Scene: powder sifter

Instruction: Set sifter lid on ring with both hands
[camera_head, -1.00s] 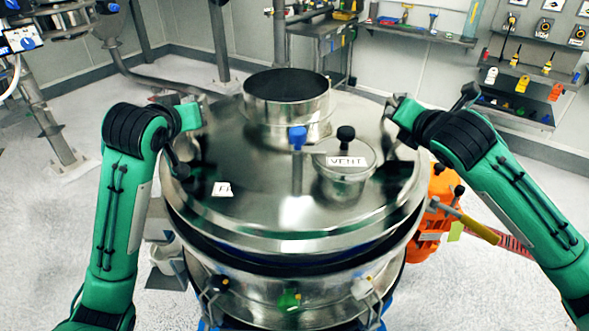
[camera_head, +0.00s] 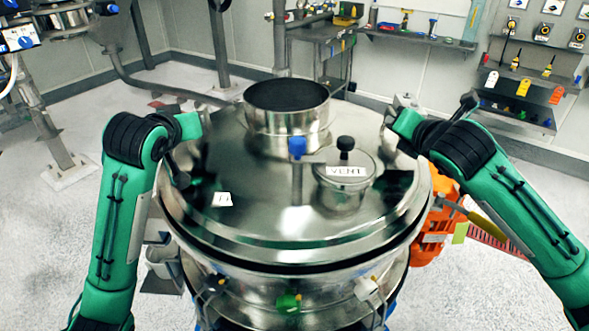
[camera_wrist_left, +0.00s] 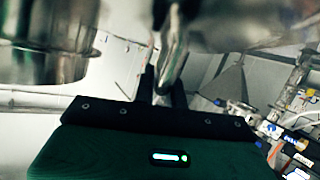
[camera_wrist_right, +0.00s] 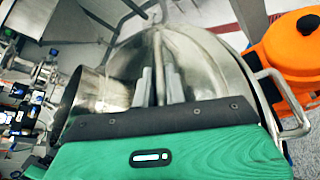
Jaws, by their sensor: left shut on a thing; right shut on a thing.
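The sifter lid (camera_head: 262,220) is a wide shiny metal dome with an open neck, a blue knob and a small port marked VENT. It lies about level over the metal ring (camera_head: 250,288), with a thin dark band between them at the front. I cannot tell whether they touch all round. My left gripper (camera_head: 203,118) is shut on the lid at its left side, and my right gripper (camera_head: 391,112) is shut on it at its right side. The right wrist view shows the lid's surface (camera_wrist_right: 205,62) close by the fingers.
An orange unit (camera_head: 438,222) stands close to the right. A metal side table (camera_head: 320,28) and wall shelves (camera_head: 520,72) stand behind. The floor at left is mostly clear.

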